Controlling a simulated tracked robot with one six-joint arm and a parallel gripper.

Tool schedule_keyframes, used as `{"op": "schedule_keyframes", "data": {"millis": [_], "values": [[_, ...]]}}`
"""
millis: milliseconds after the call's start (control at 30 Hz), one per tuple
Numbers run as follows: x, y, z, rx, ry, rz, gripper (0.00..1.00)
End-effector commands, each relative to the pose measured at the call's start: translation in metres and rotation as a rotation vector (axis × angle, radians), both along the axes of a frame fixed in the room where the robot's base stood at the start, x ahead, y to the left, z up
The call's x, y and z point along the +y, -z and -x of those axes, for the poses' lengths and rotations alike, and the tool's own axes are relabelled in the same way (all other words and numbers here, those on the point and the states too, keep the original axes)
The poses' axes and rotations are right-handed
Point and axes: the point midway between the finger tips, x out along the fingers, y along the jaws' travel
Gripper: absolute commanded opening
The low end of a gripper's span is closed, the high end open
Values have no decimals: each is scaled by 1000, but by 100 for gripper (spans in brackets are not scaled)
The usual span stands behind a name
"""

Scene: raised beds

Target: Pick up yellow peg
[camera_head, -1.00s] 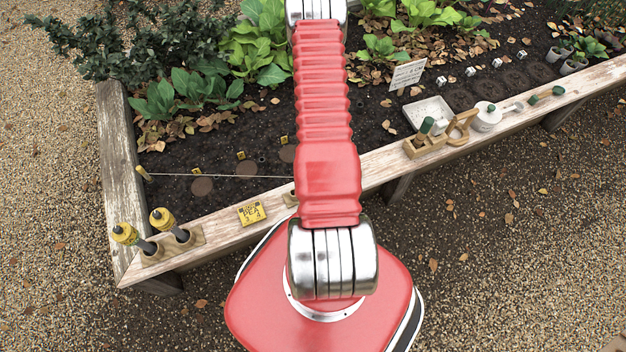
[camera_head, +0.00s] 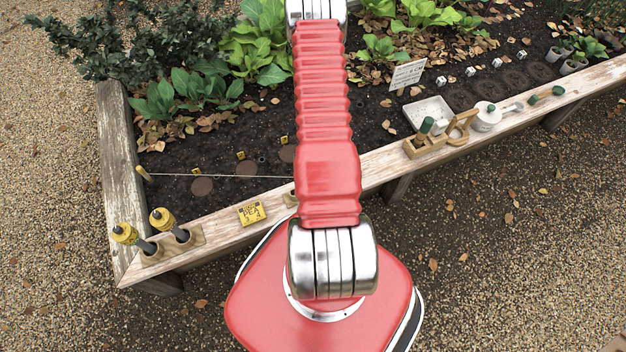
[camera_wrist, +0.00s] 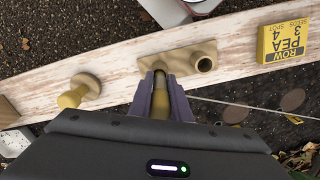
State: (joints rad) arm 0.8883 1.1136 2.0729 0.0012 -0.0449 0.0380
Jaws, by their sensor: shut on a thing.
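In the wrist view, my gripper (camera_wrist: 160,88) has its two purple fingers closed on a slim yellow peg (camera_wrist: 160,102). The peg stands between the fingers at the near edge of a tan holder block (camera_wrist: 180,58) on the plank. The block has an open, empty socket (camera_wrist: 204,64) at its right. I cannot tell whether the peg's lower end is still in the block. In the head view, my red arm hides the gripper and the peg; only the holder's left end (camera_head: 290,199) shows.
A yellow row sign (camera_wrist: 283,42) lies right of the block. A tan knobbed piece (camera_wrist: 77,92) stands to the left. A string (camera_head: 220,176) crosses the soil from a yellow stake (camera_head: 143,174).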

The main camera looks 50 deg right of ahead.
Motion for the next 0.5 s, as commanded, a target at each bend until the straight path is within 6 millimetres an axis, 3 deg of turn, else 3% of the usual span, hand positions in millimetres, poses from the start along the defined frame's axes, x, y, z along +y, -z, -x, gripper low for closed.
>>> {"op": "schedule_keyframes", "data": {"millis": [300,500], "values": [[0,-2,0,0,0,0,0],[-1,-13,0,-1,0,2,0]]}}
